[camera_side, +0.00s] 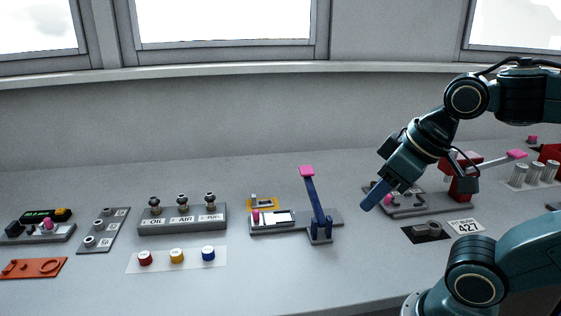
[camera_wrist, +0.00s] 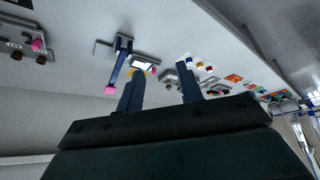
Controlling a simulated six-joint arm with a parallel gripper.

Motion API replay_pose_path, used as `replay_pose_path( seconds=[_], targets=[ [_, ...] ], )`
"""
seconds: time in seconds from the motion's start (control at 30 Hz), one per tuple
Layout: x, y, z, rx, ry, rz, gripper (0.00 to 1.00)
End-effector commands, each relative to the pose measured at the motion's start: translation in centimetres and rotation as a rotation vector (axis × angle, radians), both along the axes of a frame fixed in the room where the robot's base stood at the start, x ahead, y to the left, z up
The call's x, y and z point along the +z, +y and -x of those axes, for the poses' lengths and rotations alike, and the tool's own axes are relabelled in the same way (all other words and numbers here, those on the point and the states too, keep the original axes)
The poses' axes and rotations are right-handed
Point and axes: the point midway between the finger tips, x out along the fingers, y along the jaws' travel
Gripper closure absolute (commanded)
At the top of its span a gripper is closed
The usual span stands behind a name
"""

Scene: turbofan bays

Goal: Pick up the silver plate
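No piece is plainly marked as the silver plate. A pale flat plate (camera_side: 277,217) lies in a grey base beside a pink knob, left of an upright blue lever (camera_side: 315,205). A small silvery piece (camera_side: 264,202) sits in a yellow frame just behind it. I cannot tell which one is meant. My gripper (camera_side: 372,198) is above the bench, to the right of the lever, pointing down and left. In the wrist view my gripper (camera_wrist: 161,67) has its two fingers apart with nothing between them. The pale plate (camera_wrist: 143,64) shows near the left fingertip there.
A grey stand (camera_side: 183,220) labelled OIL, AIR and FUEL is on the left, with red, yellow and blue caps (camera_side: 176,256) in front. The front middle bench (camera_side: 270,280) is clear.

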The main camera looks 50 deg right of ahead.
Motion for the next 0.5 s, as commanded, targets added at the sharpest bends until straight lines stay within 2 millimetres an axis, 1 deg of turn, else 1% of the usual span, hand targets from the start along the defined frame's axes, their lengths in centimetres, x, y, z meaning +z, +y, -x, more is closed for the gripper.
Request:
replay_pose_path(
  seconds=[0.03,0.07,0.1,0.37,0.5],
  targets=[
    [0.0,0.0,0.0,0.0,0.0,0.0,0.64],
    [0.0,0.0,0.0,0.0,0.0,0.0,0.58],
    [0.0,0.0,0.0,0.0,0.0,0.0,0.55],
    [0.02,0.0,-0.01,0.0,0.0,0.0,0.55],
    [0.26,0.01,-0.4,0.007,0.002,0.002,0.55]
  ],
)
